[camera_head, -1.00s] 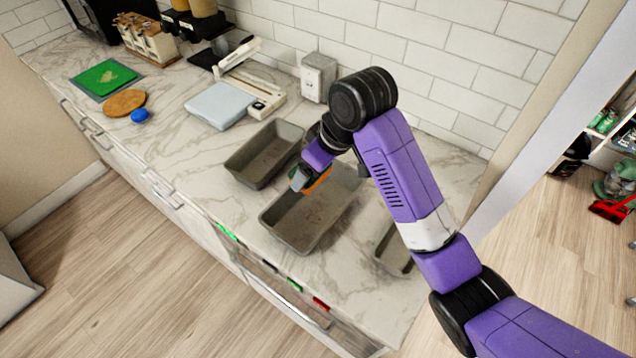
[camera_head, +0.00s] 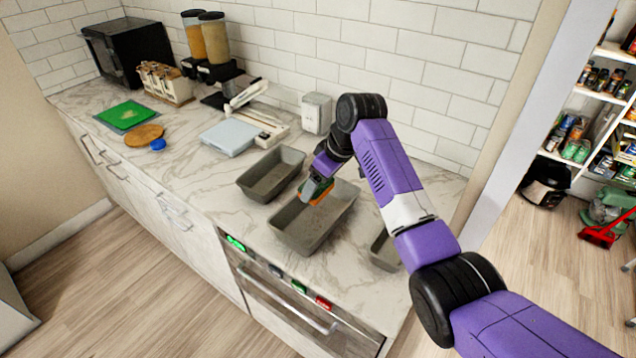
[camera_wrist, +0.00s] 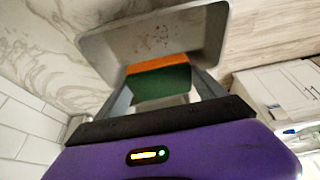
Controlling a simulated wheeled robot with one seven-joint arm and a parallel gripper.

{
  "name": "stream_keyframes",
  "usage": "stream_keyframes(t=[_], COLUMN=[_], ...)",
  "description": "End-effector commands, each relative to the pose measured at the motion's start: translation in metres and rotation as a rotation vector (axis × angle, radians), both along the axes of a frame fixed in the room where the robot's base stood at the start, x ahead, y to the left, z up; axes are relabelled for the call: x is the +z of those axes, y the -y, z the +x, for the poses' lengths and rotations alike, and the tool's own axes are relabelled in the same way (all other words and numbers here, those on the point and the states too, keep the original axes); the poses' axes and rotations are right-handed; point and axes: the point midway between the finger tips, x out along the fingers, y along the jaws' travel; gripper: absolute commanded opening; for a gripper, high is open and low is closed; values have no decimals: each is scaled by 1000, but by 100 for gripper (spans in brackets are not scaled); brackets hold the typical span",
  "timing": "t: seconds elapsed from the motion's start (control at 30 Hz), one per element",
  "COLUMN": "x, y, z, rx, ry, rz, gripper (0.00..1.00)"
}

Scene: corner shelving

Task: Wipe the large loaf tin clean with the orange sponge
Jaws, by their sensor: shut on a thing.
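The large loaf tin (camera_head: 296,232) is a grey, open rectangular tin in the middle of the counter. It also fills the top of the wrist view (camera_wrist: 195,35), where dark specks show on its inside. My gripper (camera_head: 317,189) is shut on the orange sponge (camera_head: 322,194), over the back left part of the tin. In the wrist view the sponge (camera_wrist: 158,80) shows an orange layer and a dark green layer between the two fingers. I cannot tell whether the sponge touches the tin.
A second grey tin (camera_head: 270,175) stands just to the left, and a smaller tin (camera_head: 385,250) to the right, partly behind my arm. A scale (camera_head: 229,138), a wooden board (camera_head: 144,135) and a green mat (camera_head: 124,115) lie farther left. The tiled wall (camera_head: 420,80) is behind.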

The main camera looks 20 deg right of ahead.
Motion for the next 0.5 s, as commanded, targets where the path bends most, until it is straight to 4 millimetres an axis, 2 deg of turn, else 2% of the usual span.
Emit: stream_keyframes(t=[0.5], x=[-44], y=[0], z=[-1], rx=[-1], ry=[-2], rz=[1], gripper=[48])
